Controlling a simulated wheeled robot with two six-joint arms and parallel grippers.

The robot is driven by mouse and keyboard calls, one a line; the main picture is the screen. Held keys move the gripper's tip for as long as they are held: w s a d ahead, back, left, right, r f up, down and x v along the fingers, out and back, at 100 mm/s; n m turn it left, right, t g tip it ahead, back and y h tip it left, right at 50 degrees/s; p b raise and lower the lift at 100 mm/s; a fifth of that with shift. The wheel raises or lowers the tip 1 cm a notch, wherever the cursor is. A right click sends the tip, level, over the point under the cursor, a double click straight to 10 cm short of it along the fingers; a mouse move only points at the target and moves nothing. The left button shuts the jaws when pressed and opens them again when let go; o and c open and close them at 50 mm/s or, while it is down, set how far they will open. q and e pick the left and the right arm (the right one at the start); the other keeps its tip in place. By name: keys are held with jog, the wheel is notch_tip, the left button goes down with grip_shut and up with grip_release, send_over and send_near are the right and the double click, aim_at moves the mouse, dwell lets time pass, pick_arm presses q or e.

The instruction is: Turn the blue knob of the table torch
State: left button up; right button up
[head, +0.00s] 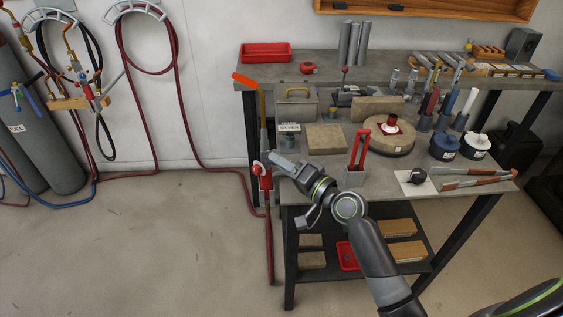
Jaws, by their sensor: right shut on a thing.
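The table torch (264,137) stands upright at the left edge of the workbench, with a brass neck and an orange tip at the top. Its red lower body (266,183) has a red knob (257,168) on the left side. My right gripper (275,161) reaches in from the right at valve height, with its fingertips at the right side of the torch body. It is shut on a small part there, where the blue knob sits; the fingers hide the knob. My left gripper is not in view.
The workbench (330,178) carries a grey holder with red-handled tools (357,160) close to my right arm, a round brick turntable (388,140) and several bricks. A red hose (269,240) hangs below the torch. The floor at left is clear.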

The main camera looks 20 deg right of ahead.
dwell(0.3)
jog(key=o, duration=1)
jog(key=r+b+v, duration=0.1)
jog(key=b+v, duration=0.3)
jog(key=v, duration=1.3)
jog(key=shift+s+d+f, duration=0.15)
jog(key=shift+f, duration=0.35)
